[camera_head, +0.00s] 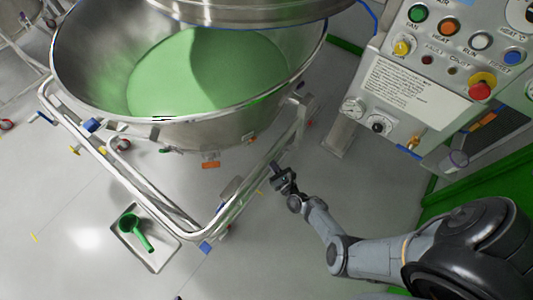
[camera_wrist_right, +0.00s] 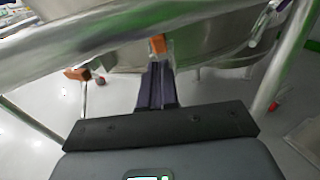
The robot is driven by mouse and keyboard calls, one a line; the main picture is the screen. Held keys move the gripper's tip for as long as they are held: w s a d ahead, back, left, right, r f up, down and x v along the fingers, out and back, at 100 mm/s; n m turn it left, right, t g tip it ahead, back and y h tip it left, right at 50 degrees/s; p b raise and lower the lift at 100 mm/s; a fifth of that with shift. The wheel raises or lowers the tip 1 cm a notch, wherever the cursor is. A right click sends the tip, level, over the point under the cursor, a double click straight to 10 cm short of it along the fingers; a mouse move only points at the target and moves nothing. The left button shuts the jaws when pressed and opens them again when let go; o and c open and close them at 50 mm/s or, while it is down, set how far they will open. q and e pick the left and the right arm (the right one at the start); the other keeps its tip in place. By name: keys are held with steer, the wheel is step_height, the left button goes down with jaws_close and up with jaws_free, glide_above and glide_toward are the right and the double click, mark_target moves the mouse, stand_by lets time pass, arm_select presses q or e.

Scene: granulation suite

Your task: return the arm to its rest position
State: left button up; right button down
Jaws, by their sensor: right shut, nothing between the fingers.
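My right arm comes in from the lower right of the head view. Its gripper (camera_head: 277,172) is beside the metal frame rail of the bowl trolley, at the rail's right side. In the right wrist view the two dark fingers of this gripper (camera_wrist_right: 157,78) are together, with nothing between them. A metal rail (camera_wrist_right: 90,45) runs across the upper left of that view, close to the fingers; I cannot tell whether they touch it. My left gripper is not in either view.
A large steel bowl (camera_head: 185,128) with green contents (camera_head: 210,75) stands in the trolley frame (camera_head: 160,200). A control panel (camera_head: 415,85) with buttons is at the upper right. A green scoop (camera_head: 135,230) lies on a tray (camera_head: 163,257) on the floor. Floor below the gripper is clear.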

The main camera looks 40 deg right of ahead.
steer(key=s+d+n+g+y, duration=0.1)
steer(key=s+d+n+y, duration=0.15)
steer(key=s+n, duration=0.6)
steer(key=s+a+r+n+g+y, duration=0.1)
steer(key=a+r+n+g, duration=0.4)
steer(key=r+n, duration=0.4)
steer(key=s+a+r+n+g+y, duration=0.1)
steer(key=s+a+r+n+g, duration=0.1)
steer(key=a+r+n, duration=0.6)
steer(key=s+d+r+n+g+h, duration=0.2)
steer(key=s+r+n+g, duration=0.55)
steer(key=n, duration=0.65)
step_height(320, 180, up, 31)
steer(key=s+t+p, duration=0.1)
steer(key=t+p, duration=0.1)
steer(key=p, duration=3.2)
steer(key=shift+s+a, duration=0.2)
